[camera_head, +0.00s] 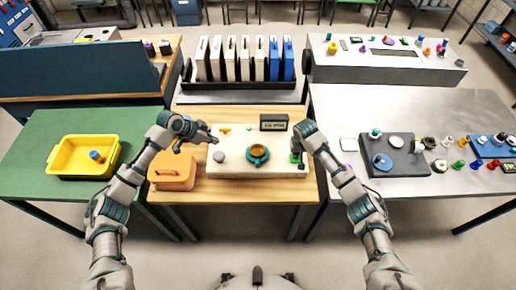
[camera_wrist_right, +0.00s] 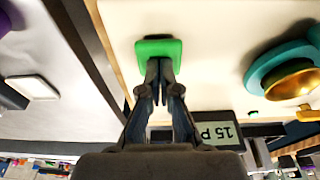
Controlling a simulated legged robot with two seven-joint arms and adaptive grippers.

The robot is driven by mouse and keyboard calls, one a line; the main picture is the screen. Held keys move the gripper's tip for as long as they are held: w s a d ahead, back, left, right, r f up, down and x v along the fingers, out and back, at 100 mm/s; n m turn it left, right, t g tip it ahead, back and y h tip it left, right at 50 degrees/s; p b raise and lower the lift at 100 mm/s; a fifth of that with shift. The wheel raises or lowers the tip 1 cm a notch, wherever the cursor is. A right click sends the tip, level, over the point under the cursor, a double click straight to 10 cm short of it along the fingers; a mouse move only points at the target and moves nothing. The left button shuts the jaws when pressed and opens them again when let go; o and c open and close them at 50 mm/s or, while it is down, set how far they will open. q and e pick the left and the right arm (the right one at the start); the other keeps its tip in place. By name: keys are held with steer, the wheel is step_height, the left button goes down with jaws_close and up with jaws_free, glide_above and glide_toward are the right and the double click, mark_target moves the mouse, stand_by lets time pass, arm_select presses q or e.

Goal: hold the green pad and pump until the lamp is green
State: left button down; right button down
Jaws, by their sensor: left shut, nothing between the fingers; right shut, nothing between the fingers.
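The green pad (camera_wrist_right: 159,48) lies on the right end of a cream panel (camera_head: 235,173); in the head view (camera_head: 295,158) my right gripper partly covers it. My left gripper (camera_head: 213,138) is shut and empty, above the panel's left part. A small green spot (camera_wrist_right: 253,114), possibly the lamp, shows by the display.
A dark display box (camera_head: 274,122) stands at the panel's back; its text shows inverted in the wrist view. An orange case (camera_head: 172,172) lies left of the panel. A yellow tray (camera_head: 83,157) stands far left. The right table holds a dark plate (camera_head: 394,155) and several small parts.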

steer(key=shift+r, duration=3.5)
